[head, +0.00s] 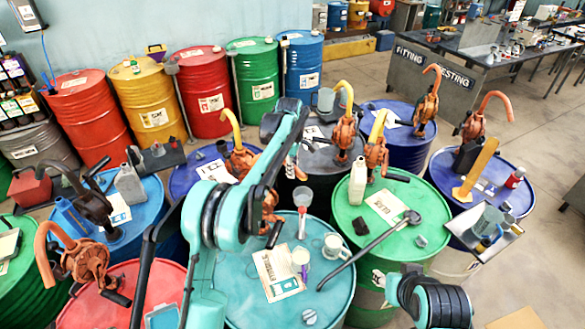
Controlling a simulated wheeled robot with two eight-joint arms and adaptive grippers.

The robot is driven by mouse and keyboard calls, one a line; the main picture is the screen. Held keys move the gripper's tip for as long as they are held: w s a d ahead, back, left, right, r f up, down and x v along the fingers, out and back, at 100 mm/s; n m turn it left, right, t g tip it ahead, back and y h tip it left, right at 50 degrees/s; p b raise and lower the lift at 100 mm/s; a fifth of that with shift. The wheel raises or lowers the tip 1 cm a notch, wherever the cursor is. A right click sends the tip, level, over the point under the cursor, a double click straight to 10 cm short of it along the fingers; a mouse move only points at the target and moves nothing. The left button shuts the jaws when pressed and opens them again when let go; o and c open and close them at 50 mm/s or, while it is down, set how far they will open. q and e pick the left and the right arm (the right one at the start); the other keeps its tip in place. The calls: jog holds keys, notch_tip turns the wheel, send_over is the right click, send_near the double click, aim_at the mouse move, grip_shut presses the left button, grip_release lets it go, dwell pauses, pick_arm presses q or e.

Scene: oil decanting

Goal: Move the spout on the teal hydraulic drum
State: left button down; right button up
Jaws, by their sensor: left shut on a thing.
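The teal hydraulic drum (335,290) stands at the bottom centre, its top partly covered by my left arm. Its orange pump (268,204) shows at the drum's back left, half hidden behind the arm. My left gripper (268,188) is at the top of this pump, at the end of the arm's downward stretch. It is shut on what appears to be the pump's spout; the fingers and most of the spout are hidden. My right arm shows at the bottom right, but its gripper is not in view.
The teal top bears a paper sheet (277,272), a clear cylinder (302,215), a white mug (333,245) and a cup (300,258). A long dark tool (375,243) reaches onto the green drum (405,255). Drums with pumps crowd all around. Open floor lies at the right.

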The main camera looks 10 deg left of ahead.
pick_arm(q)
jog(key=s+a+m+h+b, duration=0.1)
jog(key=s+a+m+b, duration=0.3)
jog(key=s+m, duration=0.5)
jog(key=shift+s+g, duration=0.15)
jog(key=shift+g, duration=0.15)
dwell(0.3)
dwell(0.3)
jog(key=c, duration=1.3)
grip_release()
jog(key=shift+o, duration=0.2)
